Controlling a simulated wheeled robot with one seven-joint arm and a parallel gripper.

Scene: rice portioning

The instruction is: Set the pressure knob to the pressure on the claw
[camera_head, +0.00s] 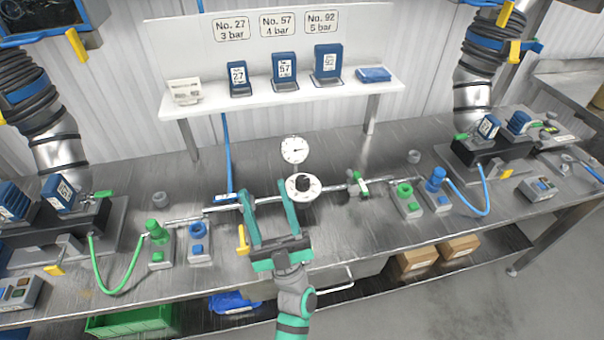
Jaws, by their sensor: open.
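The pressure knob is a black knob (302,185) on a round white dial in the air line at the middle of the bench. A round white pressure gauge (294,149) stands just above it; its reading is too small to tell. My gripper (263,187) is open, its teal fingers pointing away over the bench just left of the knob. A blue claw with a white label (65,192) sits on the left machine, and another (488,127) on the right machine. Their numbers are not readable.
Signs on the back panel read No. 27 3 bar (231,29), No. 57 4 bar (278,24) and No. 92 5 bar (326,22). Matching blue blocks stand on the white shelf (215,106) below. A valve (358,184) and green and blue fittings flank the knob.

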